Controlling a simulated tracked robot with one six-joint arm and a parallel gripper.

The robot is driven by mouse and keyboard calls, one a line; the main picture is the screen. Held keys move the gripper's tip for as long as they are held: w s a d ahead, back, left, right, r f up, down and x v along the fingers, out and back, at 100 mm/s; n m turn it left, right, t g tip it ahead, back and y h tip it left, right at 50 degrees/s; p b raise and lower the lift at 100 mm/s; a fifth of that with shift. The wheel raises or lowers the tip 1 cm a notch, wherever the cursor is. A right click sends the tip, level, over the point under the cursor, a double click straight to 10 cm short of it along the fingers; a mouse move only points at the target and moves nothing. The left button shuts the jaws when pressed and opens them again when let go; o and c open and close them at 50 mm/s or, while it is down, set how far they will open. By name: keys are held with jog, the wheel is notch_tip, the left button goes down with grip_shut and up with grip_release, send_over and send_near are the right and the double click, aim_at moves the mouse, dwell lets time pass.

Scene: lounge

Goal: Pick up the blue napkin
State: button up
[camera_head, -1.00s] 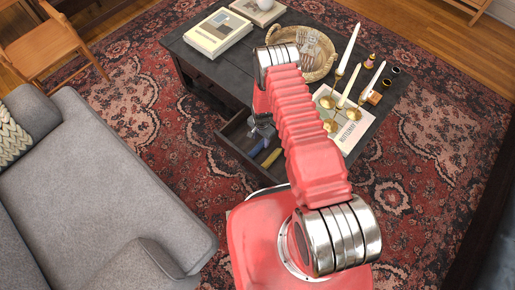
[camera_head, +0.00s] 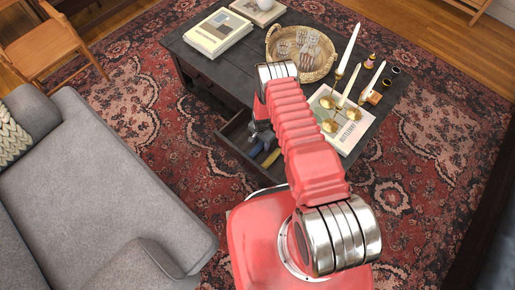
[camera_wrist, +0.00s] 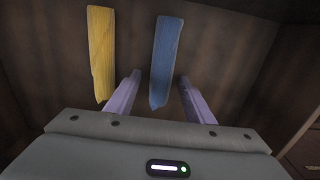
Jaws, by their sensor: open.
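The blue napkin (camera_wrist: 166,58) is a narrow folded strip lying in the open drawer (camera_head: 236,130) of the dark coffee table. It shows in the wrist view ahead of my gripper, with its near end between the two fingers. A sliver of it (camera_head: 257,149) shows in the head view, mostly hidden by my arm. My gripper (camera_wrist: 157,92) is open, its lilac fingers on either side of the napkin's near end, with gaps on both sides. I cannot tell the height of the fingers above the napkin.
A yellow napkin (camera_wrist: 101,52) lies left of the blue one, also in the drawer (camera_head: 271,158). Drawer walls stand close around. On the coffee table (camera_head: 222,74) are a wicker tray (camera_head: 326,71), candles (camera_head: 349,48), and books (camera_head: 218,33). A grey sofa (camera_head: 90,190) stands left.

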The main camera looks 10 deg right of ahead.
jog(key=shift+f, duration=0.25)
dwell(0.4)
jog(key=c, duration=1.1)
